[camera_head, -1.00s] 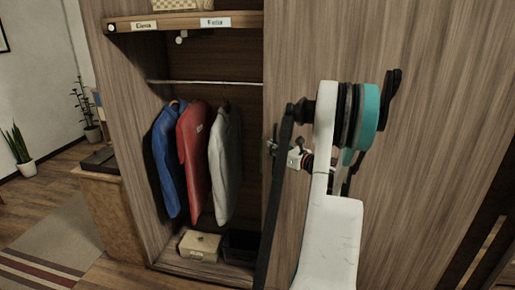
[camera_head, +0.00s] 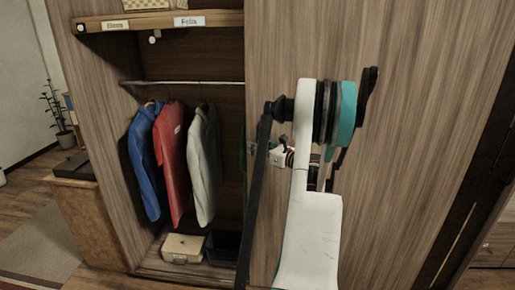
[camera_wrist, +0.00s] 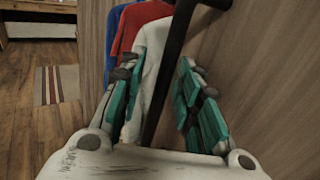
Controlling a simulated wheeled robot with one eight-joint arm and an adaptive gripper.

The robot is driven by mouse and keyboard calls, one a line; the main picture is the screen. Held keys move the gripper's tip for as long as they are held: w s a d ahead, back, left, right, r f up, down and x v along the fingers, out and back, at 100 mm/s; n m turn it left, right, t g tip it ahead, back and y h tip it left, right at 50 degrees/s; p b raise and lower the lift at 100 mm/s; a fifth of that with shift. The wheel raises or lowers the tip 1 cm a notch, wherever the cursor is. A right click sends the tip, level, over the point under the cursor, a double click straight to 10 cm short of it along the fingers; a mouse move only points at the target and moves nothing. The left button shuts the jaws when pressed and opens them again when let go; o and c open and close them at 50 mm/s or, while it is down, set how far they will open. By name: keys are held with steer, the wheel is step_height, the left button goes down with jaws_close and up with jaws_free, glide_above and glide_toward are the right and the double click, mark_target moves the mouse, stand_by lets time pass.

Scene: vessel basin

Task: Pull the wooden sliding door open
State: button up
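The wooden sliding door (camera_head: 410,120) is a large wood-grain panel covering the right of the wardrobe. Its left edge stands beside the open compartment. A long dark bar handle (camera_head: 253,205) is mounted near that edge and also shows in the wrist view (camera_wrist: 172,60). My gripper (camera_wrist: 168,50) has its teal-padded fingers spread, one on each side of the bar. Gaps show between the bar and the pads, so it is not clamped. In the head view my white arm hides part of the door, and the fingertips are largely hidden behind the handle.
Blue (camera_head: 145,165), red (camera_head: 172,160) and pale (camera_head: 203,165) jackets hang in the open compartment. A box (camera_head: 183,247) sits on its floor. A labelled shelf (camera_head: 220,20) is above. A low cabinet (camera_head: 95,230) stands at left; floor there is open.

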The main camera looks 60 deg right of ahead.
steer(key=v, duration=1.2)
steer(key=shift+w, duration=0.1)
